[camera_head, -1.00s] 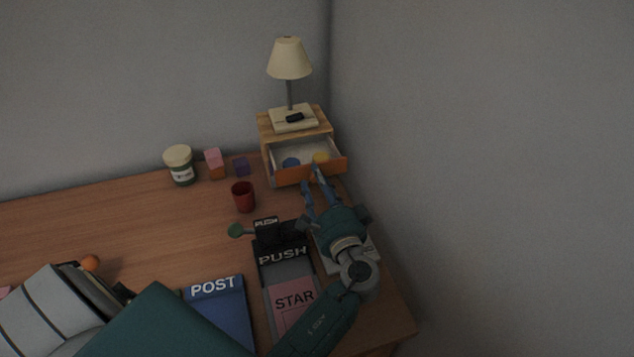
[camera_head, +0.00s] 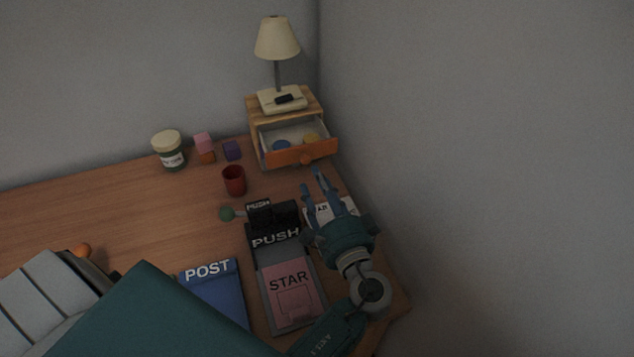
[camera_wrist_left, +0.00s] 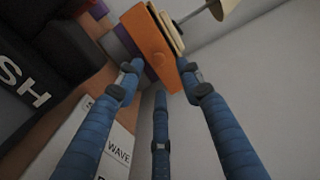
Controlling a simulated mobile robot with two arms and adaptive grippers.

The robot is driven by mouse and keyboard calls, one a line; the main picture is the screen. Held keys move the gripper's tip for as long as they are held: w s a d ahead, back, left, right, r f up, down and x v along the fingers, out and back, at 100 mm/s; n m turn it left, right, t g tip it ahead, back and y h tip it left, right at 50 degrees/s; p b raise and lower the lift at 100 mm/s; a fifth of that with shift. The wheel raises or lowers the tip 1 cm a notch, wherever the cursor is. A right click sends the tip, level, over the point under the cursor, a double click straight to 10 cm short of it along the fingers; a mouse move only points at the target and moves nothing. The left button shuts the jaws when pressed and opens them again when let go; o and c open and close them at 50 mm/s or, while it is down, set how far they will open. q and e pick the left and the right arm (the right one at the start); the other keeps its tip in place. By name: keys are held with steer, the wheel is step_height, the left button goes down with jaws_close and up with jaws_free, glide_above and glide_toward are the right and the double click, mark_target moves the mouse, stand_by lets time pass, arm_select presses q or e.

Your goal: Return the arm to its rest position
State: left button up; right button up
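My left gripper (camera_head: 315,182) is open and empty, its blue fingers spread and pointing away toward the drawer unit. It is above the right part of the desk, a little short of the open orange-fronted drawer (camera_head: 318,151) and apart from it. In the left wrist view the fingers of the left gripper (camera_wrist_left: 162,75) stand apart with nothing between them, and the orange drawer front (camera_wrist_left: 150,45) lies beyond their tips. My right gripper is in neither view.
A lamp (camera_head: 277,40) stands on the wooden drawer unit (camera_head: 255,127). A red cup (camera_head: 234,180), a jar (camera_head: 168,152) and small blocks (camera_head: 204,143) stand left of it. A black PUSH device (camera_head: 275,222), a pink STAR panel (camera_head: 290,290) and a blue POST item (camera_head: 215,290) lie nearer.

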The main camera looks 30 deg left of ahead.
arm_select(q)
steer(key=shift+s+d+f, duration=0.1)
steer(key=shift+d+f, duration=0.15)
steer(key=shift+d, duration=0.05)
